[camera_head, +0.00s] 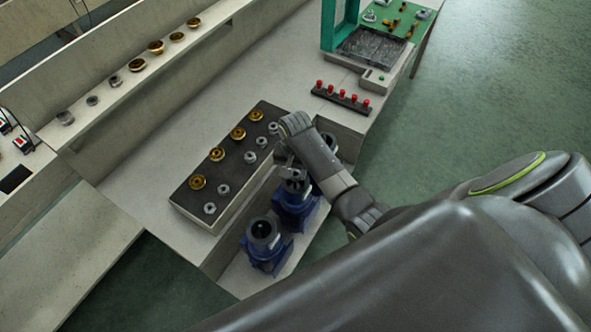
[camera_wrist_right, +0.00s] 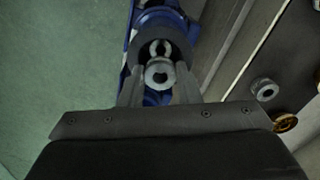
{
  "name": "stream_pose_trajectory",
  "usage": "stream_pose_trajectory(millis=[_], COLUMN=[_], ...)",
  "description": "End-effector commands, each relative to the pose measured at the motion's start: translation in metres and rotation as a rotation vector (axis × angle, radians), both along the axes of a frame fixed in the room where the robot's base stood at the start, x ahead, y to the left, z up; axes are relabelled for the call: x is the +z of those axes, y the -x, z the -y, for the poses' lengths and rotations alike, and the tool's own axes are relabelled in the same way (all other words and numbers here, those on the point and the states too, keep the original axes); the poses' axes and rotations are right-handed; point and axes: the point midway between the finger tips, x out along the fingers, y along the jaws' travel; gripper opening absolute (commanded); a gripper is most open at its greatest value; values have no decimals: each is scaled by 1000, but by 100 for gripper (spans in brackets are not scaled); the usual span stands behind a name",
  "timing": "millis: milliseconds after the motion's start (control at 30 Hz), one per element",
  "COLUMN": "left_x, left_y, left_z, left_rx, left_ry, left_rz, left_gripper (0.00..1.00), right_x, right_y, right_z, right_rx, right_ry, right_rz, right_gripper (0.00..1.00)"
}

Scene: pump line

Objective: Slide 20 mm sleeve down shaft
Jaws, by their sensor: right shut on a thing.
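My right gripper (camera_head: 287,164) points down over the middle blue pump (camera_head: 296,204). In the wrist view my right gripper (camera_wrist_right: 160,80) is shut on a small grey metal sleeve (camera_wrist_right: 158,75), seen from above with a dark hole in its middle. Just beyond the sleeve is the round grey opening of the blue pump (camera_wrist_right: 135,28), with bright metal inside. The shaft itself is not clearly visible. I cannot tell whether the sleeve is around it or above it. My left gripper is not in view.
A dark tray (camera_head: 229,180) beside the pumps holds several brass rings and grey sleeves. A second blue pump (camera_head: 264,246) stands nearer; another behind is partly hidden by my arm. A rack with red knobs (camera_head: 341,97) and a green press frame (camera_head: 329,25) stand farther back.

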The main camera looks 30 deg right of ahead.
Motion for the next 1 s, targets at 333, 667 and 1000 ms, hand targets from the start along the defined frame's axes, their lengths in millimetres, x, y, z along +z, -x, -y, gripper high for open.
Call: stream_pose_trajectory(millis=[333, 667, 1000], left_x=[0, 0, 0], left_y=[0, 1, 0], left_z=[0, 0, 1], left_rx=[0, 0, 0], left_ry=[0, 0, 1], left_rz=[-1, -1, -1], left_gripper=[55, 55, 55], right_x=[-3, -3, 3], right_y=[0, 0, -5], right_z=[0, 0, 0], right_rx=[0, 0, 2], right_ry=[-1, 0, 0], right_rz=[-1, 0, 1], right_gripper=[5, 55, 55])
